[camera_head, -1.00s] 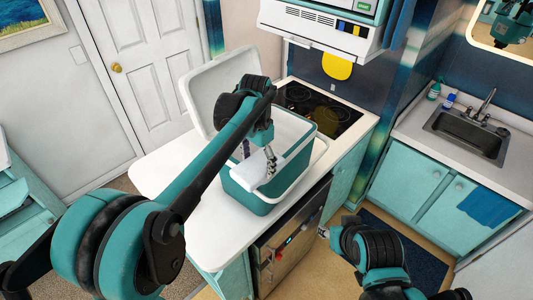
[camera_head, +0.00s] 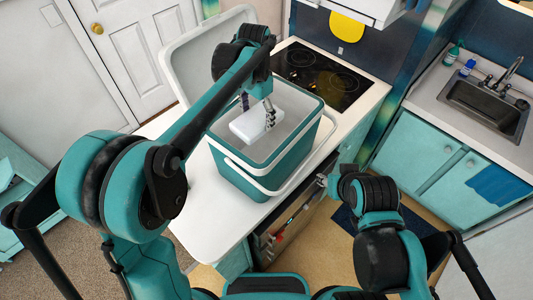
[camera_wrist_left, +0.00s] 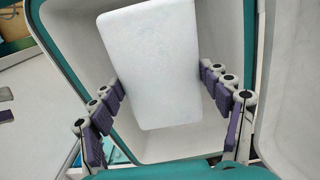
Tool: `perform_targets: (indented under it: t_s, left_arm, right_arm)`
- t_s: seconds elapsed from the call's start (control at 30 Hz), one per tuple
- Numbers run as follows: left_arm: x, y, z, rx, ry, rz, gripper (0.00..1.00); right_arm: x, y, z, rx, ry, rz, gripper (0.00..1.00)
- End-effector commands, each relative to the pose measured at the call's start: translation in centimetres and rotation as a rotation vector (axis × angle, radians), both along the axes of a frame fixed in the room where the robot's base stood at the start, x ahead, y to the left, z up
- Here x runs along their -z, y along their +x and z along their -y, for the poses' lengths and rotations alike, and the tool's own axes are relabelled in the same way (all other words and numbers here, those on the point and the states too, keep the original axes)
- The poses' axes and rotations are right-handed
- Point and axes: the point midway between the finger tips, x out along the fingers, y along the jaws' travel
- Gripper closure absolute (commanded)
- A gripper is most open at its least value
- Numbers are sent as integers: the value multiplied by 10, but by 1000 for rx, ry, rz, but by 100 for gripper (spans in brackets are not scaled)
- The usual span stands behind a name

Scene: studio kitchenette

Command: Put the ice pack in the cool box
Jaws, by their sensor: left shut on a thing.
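The ice pack (camera_head: 252,128) is a white slab. My left gripper (camera_head: 257,112) is shut on it, with fingers on both sides. In the left wrist view the ice pack (camera_wrist_left: 153,65) sits between the finger pads, framed by the pale inner walls of the cool box.
The white counter (camera_head: 195,205) has free room left of the box. A black cooktop (camera_head: 318,75) lies behind it. An oven front (camera_head: 290,230) is below the counter. A sink (camera_head: 487,105) with bottles is at the right.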

Motion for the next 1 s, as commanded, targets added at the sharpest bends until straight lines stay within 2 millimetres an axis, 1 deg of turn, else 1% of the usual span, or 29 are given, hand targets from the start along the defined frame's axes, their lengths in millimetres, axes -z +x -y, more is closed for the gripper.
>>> perform_targets:
  t_s: [0.03, 0.17, 0.2, 0.27, 0.4, 0.5, 0.67, 0.8, 0.9, 1.0]
  left_arm:
    - [12, 0, 0, 0, 0, 0, 68]
    - [33, 0, 0, 0, 0, 0, 68]
    - [43, 0, 0, 0, 0, 0, 68]
    - [54, 0, 0, 0, 0, 0, 68]
    - [84, 0, 0, 0, 0, 0, 68]
    - [101, 0, 0, 0, 0, 0, 68]
    - [119, 0, 0, 0, 0, 0, 68]
    - [146, 0, 0, 0, 0, 0, 68]
    - [163, 0, 0, 0, 0, 0, 68]
    - [173, 0, 0, 0, 0, 0, 68]
  right_arm:
    - [8, 0, 0, 0, 0, 0, 60]
    - [19, 0, 0, 0, 0, 0, 60]
    - [24, 0, 0, 0, 0, 0, 60]
    - [30, 0, 0, 0, 0, 0, 60]
    - [46, 0, 0, 0, 0, 0, 60]
    - [55, 0, 0, 0, 0, 0, 60]
    - [61, 0, 0, 0, 0, 0, 60]
    - [68, 0, 0, 0, 0, 0, 60]
    - [72, 0, 0, 0, 0, 0, 60]
    - [74, 0, 0, 0, 0, 0, 60]
